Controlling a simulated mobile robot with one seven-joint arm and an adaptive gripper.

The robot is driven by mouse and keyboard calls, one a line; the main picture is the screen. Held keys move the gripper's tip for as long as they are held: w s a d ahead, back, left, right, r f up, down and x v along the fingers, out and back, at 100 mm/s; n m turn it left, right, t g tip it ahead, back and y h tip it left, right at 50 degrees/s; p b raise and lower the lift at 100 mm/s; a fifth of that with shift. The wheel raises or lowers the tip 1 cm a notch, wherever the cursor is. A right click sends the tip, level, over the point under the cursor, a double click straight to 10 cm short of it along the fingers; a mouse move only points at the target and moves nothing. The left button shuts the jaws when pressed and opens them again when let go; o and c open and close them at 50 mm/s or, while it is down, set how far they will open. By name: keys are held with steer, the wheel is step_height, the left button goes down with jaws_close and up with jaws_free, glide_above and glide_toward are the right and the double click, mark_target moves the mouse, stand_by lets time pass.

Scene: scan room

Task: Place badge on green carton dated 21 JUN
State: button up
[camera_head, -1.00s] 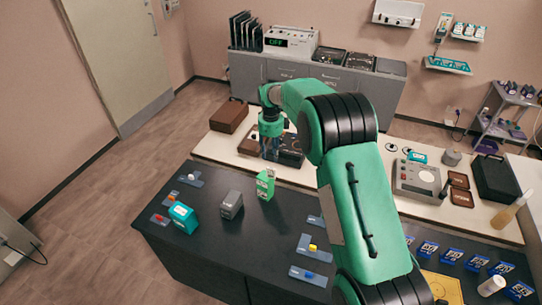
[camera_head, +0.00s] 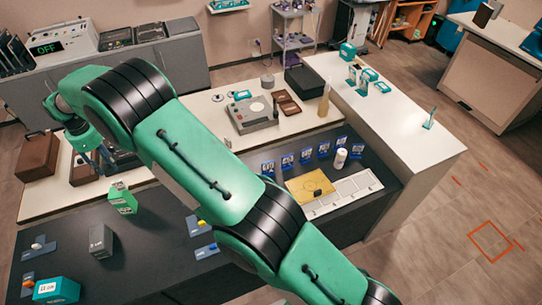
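A green carton (camera_head: 123,201) with a white label stands on the dark counter at left; a pale piece shows at its top. I cannot read a date on it. A grey carton (camera_head: 101,243) and a teal carton (camera_head: 57,291) stand nearer on the same counter. My gripper (camera_head: 103,166) points down behind the green carton, above the pale bench; its fingers are too small to tell whether open or shut, and I see nothing clearly held. I cannot identify the badge for certain; several blue-and-white cards (camera_head: 287,161) stand on the counter right of my arm.
Small blue plates with coloured pieces (camera_head: 200,225) lie on the dark counter (camera_head: 150,265). A yellow board (camera_head: 310,186), a white cylinder (camera_head: 340,158) and a pale tray (camera_head: 345,193) lie right of my arm. A grey device (camera_head: 252,114) stands on the pale bench behind.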

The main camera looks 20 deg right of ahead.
steer(key=s+d+r+n+t, duration=0.1)
steer(key=s+d+r+n, duration=0.25)
steer(key=d+r, duration=0.85)
steer(key=s+d+r+n+t, duration=0.1)
steer(key=s+d+r+n, duration=0.25)
steer(key=d+r, duration=0.85)
steer(key=s+d+r+n, duration=0.2)
steer(key=s+d+r, duration=0.5)
steer(key=d, duration=0.1)
steer(key=s+d+r+n+t, duration=0.2)
steer(key=s+d+r+n, duration=0.2)
steer(key=s+d, duration=1)
steer(key=s+d+f+n, duration=0.2)
steer(key=s+d, duration=0.1)
steer(key=s, duration=0.6)
steer(key=s+d+f+n+t, duration=0.1)
steer(key=s+d+f+n, duration=0.1)
steer(key=s, duration=0.8)
steer(key=shift+s+d+f+n, duration=0.3)
steer(key=shift+d+f+n, duration=0.1)
steer(key=shift+d, duration=0.1)
steer(key=shift+f, duration=0.1)
